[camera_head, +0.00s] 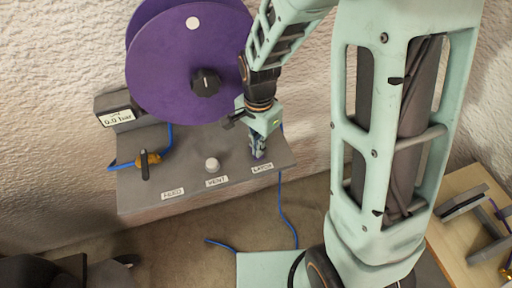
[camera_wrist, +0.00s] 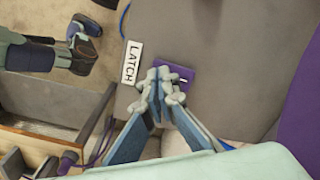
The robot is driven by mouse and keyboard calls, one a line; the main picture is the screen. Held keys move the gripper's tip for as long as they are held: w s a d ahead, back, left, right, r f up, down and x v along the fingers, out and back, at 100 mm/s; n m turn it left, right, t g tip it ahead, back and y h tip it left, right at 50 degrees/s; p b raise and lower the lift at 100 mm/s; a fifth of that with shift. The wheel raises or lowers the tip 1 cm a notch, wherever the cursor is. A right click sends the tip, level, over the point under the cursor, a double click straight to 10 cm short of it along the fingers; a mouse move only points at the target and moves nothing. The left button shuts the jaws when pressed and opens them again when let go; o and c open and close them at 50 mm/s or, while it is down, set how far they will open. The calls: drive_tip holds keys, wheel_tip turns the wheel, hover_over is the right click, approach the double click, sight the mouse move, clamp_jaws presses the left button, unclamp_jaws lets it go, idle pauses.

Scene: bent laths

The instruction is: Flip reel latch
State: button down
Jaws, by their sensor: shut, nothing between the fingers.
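The purple reel (camera_head: 165,75) stands upright at the back of a grey panel (camera_head: 190,160), with a black hub knob in its middle. A label reading LATCH (camera_head: 262,168) is at the panel's right end and also shows in the wrist view (camera_wrist: 132,62). Beside it is a small purple latch piece (camera_wrist: 186,78), partly hidden by my fingers. My gripper (camera_head: 257,152) points down over this spot. In the wrist view my gripper (camera_wrist: 161,84) is shut and empty, its fingertips at the edge of the purple piece; whether they touch it I cannot tell.
The panel also carries a white VENT knob (camera_head: 212,165), a brass valve with a black handle (camera_head: 147,161) and a gauge (camera_head: 116,117). Blue hose (camera_head: 285,215) hangs to the floor. A wooden table (camera_head: 462,230) with metal parts stands at right.

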drive_tip(key=shift+r+p, duration=2.3)
drive_tip(key=shift+r, duration=0.95)
drive_tip(key=shift+f, duration=0.1)
